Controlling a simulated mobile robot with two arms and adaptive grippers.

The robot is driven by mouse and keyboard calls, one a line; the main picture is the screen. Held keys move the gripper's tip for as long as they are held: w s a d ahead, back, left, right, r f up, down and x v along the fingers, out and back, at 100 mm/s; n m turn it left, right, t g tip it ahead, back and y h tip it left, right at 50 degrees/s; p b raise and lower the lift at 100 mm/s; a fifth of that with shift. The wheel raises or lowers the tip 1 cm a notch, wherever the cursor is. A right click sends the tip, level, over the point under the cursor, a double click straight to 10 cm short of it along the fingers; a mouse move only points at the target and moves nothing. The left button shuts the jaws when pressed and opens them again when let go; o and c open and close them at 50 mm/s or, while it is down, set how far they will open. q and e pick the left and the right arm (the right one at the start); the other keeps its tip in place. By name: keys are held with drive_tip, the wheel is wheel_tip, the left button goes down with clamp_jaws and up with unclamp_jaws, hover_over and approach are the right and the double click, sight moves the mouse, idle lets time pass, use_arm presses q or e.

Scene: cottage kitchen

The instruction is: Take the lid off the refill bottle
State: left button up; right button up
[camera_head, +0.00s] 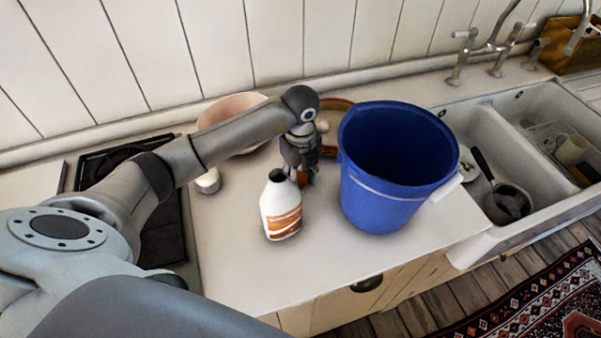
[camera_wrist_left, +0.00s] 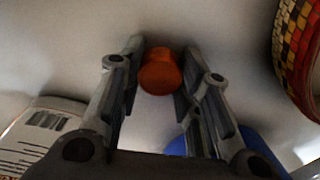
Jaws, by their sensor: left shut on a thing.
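The refill bottle (camera_head: 281,210) is white with an orange and white label and stands upright on the counter. Its neck top looks dark and bare, with no lid on it. My left gripper (camera_head: 303,178) is just behind and to the right of the bottle neck, pointing down. It is shut on the orange lid (camera_wrist_left: 160,74), which sits between the fingertips in the left wrist view. The lid is apart from the bottle and partly hidden by the fingers in the head view. My right gripper is in neither view.
A large blue bucket (camera_head: 388,190) stands close to the right of my gripper. A pinkish bowl (camera_head: 228,108), a patterned bowl (camera_wrist_left: 300,50) and a small white jar (camera_head: 208,181) are nearby. A black hob (camera_head: 160,235) is left, sinks (camera_head: 480,135) right. The front counter is clear.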

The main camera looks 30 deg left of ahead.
sight(300, 177)
use_arm(q)
drive_tip(key=shift+f, duration=0.15)
drive_tip(key=o, duration=1.1)
drive_tip(key=shift+r, duration=0.5)
drive_tip(key=shift+r+b, duration=1.3)
drive_tip(key=shift+r, duration=4.4)
